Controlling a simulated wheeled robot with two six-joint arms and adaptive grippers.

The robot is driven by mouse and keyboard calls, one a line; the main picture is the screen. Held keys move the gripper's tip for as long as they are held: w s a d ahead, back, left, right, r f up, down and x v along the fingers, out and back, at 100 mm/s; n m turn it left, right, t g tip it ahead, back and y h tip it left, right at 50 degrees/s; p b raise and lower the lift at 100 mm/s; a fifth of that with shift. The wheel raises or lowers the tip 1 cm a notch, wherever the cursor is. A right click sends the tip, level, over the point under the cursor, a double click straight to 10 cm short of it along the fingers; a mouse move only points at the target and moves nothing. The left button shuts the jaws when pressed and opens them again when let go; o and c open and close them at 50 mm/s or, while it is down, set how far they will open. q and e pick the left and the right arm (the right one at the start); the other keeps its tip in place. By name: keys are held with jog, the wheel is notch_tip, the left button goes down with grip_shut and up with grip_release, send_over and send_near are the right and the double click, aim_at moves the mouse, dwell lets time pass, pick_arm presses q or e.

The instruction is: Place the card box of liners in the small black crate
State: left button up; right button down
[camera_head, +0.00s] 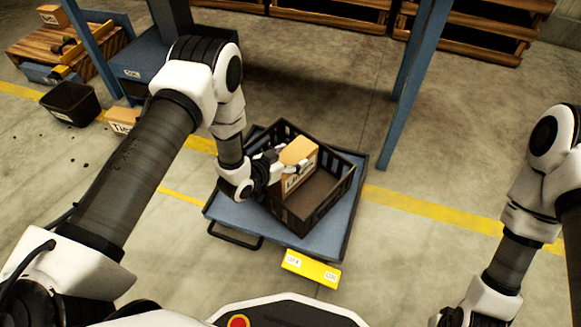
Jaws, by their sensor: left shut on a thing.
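The card box of liners (305,162) is tan with a white printed label on its front. It is upright inside the black crate (320,215), toward its back left part. The crate is open-topped with slotted walls and stands on a blue platform. My left gripper (286,162) reaches over the crate's left side and is shut on the box. The box's lower edge is partly hidden, so I cannot tell whether it touches the crate floor. My right arm shows at the right edge, but its gripper is out of view.
The blue platform (233,213) has a yellow label plate (311,269) at its front. A blue post (408,90) rises behind it. Another black bin (70,104) and a labelled carton (122,120) stand at the left. The floor right of the platform is clear.

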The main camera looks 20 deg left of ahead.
pick_arm(q)
notch_tip(320, 180, down, 2)
jog(key=shift+f, duration=0.1)
pick_arm(e)
jog(key=shift+f, duration=0.55)
pick_arm(q)
jog(key=o, duration=1.8)
